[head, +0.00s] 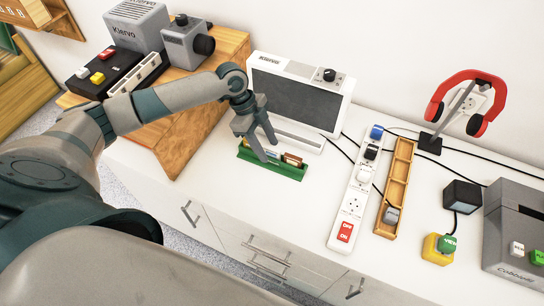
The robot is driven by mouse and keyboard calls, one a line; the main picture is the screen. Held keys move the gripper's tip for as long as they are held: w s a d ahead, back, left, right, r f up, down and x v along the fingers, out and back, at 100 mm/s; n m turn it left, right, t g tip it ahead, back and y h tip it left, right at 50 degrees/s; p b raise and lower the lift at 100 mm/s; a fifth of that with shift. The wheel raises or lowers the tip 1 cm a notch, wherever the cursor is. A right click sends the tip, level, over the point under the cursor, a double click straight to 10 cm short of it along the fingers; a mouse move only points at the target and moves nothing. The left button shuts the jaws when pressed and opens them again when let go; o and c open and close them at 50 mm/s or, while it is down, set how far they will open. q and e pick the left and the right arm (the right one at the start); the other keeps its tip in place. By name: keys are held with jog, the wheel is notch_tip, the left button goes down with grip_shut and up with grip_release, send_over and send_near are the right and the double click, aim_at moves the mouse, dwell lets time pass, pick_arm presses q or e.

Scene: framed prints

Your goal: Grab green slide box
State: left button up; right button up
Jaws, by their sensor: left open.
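The green slide box (273,167) is a low, long green tray on the white counter, in front of the white monitor. Several small slides with white and brown parts stand in it. My left gripper (267,151) points down at the box, with its fingers apart. One finger is in front of the box and hides part of it; the other is near its back side. I cannot tell whether the fingers touch the box. My right gripper is not in view.
A white monitor (300,92) stands close behind the box. A power strip (355,195) and a wooden tray (396,188) lie to the right. A wooden stand (205,115) is to the left. Drawer handles (268,250) line the counter front. Cables cross the right side.

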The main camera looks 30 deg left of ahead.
aim_at(272, 158)
pick_arm(q)
jog(key=shift+x, duration=1.25)
grip_shut()
